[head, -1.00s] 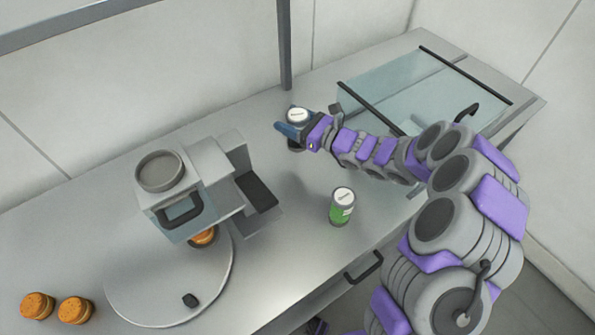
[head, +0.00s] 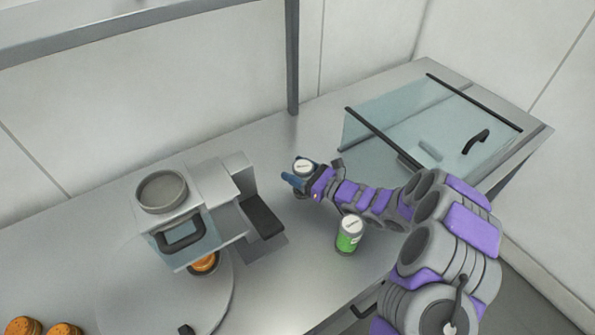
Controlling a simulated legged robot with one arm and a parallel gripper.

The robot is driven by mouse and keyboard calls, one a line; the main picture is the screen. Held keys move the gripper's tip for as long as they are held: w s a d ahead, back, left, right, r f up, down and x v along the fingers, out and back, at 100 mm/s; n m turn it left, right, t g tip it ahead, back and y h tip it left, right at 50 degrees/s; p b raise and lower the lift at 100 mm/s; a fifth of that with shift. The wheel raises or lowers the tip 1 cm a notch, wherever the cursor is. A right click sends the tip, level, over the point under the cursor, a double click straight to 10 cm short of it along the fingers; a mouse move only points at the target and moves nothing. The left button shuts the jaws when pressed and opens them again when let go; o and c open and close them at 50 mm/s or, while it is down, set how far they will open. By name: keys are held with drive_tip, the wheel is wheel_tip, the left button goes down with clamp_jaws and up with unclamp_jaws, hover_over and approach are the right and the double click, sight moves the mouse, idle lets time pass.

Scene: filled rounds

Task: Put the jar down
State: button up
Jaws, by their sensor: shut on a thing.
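A jar with a white lid (head: 304,166) is held upright in my gripper (head: 297,184), whose blue fingers are shut around its body. The jar's lower part is mostly hidden by the fingers, and I cannot tell whether its base touches the counter. A second jar (head: 349,236), with a white lid and a green label, stands upright on the counter in front of my arm, apart from the gripper.
A grey machine (head: 183,225) with a round top stands left of the gripper, over a round plate (head: 215,305). Round orange-brown items (head: 24,327) lie at the lower left. A glass-lidded case (head: 400,115) stands at the right. The metal counter (head: 290,275) has free room in front.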

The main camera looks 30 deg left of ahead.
drive_tip(key=shift+d, duration=0.25)
drive_tip(key=o, duration=0.9)
drive_tip(key=shift+d, duration=0.15)
drive_tip(key=o, duration=0.3)
drive_tip(key=shift+a, duration=0.25)
drive_tip(key=d, duration=0.3)
drive_tip(key=d+p, duration=0.1)
drive_tip(key=d, duration=0.3)
drive_tip(key=d+p, duration=0.1)
drive_tip(key=d, duration=0.3)
drive_tip(key=shift+s+r, duration=0.15)
drive_tip(key=shift+s, duration=0.2)
drive_tip(key=shift+s+d, duration=0.1)
drive_tip(key=shift+d, duration=0.45)
